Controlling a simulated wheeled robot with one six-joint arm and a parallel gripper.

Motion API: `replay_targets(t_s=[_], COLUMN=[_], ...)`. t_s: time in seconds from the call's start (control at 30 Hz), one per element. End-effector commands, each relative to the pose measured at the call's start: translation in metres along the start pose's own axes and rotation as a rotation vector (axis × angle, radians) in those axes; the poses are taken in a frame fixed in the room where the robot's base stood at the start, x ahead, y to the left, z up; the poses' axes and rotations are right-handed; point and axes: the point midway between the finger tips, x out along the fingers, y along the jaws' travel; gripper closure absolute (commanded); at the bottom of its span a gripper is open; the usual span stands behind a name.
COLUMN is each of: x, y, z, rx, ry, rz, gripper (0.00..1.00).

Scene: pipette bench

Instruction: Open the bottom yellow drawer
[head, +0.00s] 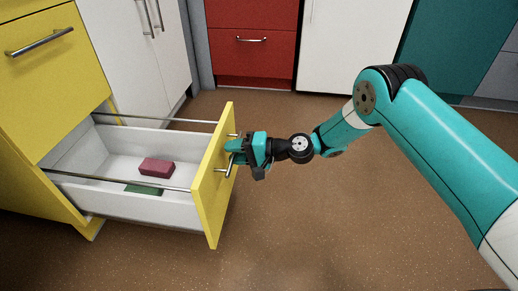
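The bottom yellow drawer (211,189) is pulled well out of the yellow cabinet (45,110), and its white inside shows. Its metal handle (229,165) is on the outer side of the yellow front. My gripper (238,152) is at this handle, with its teal fingers beside the yellow front. The fingers are small and partly overlap the handle, so I cannot tell whether they are closed on it. A dark red block (156,167) and a green item (143,189) lie inside the drawer.
An upper yellow drawer with a bar handle (40,42) is shut above. White, red (252,50) and teal cabinets line the back. The brown speckled floor (330,220) is clear around the open drawer.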

Motion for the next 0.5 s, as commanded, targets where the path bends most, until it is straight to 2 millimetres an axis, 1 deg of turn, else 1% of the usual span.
replay_targets(t_s=[0.07, 0.17, 0.27, 0.5], x=[-0.004, -0.017, -0.037, -0.1], y=[-0.001, -0.003, -0.005, -0.005], z=[-0.001, -0.002, -0.002, -0.001], rx=[0.002, 0.003, 0.005, 0.006], ry=[0.002, 0.004, 0.005, 0.004], rz=[0.001, 0.002, 0.001, 0.001], gripper=[0.64, 0.64, 0.64, 0.64])
